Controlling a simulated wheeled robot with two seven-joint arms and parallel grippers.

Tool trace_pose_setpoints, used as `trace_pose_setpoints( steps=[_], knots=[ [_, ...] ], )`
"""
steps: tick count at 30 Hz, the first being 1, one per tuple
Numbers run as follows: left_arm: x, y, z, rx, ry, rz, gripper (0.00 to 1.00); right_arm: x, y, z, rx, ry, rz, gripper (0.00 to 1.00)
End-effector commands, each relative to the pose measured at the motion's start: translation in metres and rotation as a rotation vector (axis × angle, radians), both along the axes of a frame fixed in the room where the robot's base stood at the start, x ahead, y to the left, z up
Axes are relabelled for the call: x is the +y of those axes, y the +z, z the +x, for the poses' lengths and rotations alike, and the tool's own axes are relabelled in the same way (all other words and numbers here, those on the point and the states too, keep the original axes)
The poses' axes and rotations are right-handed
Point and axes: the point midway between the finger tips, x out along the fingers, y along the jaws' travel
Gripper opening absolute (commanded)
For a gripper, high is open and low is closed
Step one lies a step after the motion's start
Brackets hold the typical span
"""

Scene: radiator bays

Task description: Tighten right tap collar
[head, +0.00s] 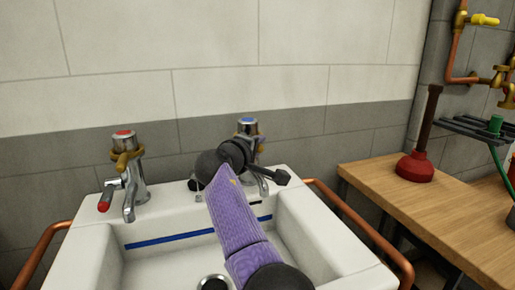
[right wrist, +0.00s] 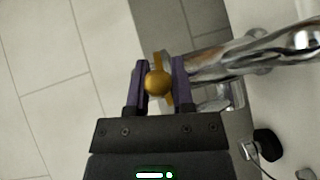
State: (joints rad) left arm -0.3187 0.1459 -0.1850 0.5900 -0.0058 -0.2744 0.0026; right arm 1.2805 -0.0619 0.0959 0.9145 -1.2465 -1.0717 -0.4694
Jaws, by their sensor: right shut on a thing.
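The right tap (head: 248,128), chrome with a blue-marked top, stands at the back right of the white sink. Its brass collar (head: 261,144) is mostly hidden behind my right gripper (head: 254,154). In the right wrist view, my right gripper (right wrist: 159,66) has its two purple-lined fingers on either side of the collar's round brass knob (right wrist: 157,83), shut on it. The chrome tap body (right wrist: 245,58) lies just to the right there. The left tap (head: 124,136), red-topped, has a brass collar (head: 125,158) too. My left gripper is not in view.
The white sink (head: 85,250) lies below the taps, with a dark plug (head: 194,183) at its back edge. Copper pipes (head: 365,225) run along both sides. A wooden bench (head: 440,210) with a red plunger (head: 415,167) stands at right. The tiled wall is close behind.

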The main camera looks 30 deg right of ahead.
Motion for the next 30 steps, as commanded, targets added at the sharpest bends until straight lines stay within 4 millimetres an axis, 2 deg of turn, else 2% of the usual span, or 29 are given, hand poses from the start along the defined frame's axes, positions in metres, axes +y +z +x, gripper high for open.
trace_pose_setpoints(
  steps=[10, 11, 15, 24, 26, 30],
  knots=[
    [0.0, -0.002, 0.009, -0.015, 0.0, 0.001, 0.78, 0.0, -0.003, 0.0, 0.005, -0.002, 0.004, 0.0],
    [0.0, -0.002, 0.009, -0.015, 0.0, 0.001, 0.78, 0.0, -0.003, 0.0, 0.005, -0.002, 0.004, 0.33],
    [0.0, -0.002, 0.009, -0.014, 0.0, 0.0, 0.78, 0.0, -0.002, 0.0, 0.004, -0.001, 0.002, 0.63],
    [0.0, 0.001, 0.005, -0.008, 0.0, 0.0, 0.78, 0.002, 0.001, -0.001, 0.001, 0.0, 0.0, 0.64],
    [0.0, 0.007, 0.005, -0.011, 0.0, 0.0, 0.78, 0.009, 0.005, -0.005, 0.0, 0.002, 0.0, 0.64],
    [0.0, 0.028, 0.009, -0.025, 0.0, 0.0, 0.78, 0.037, 0.014, -0.025, -0.003, 0.004, 0.002, 0.64]
  ],
)
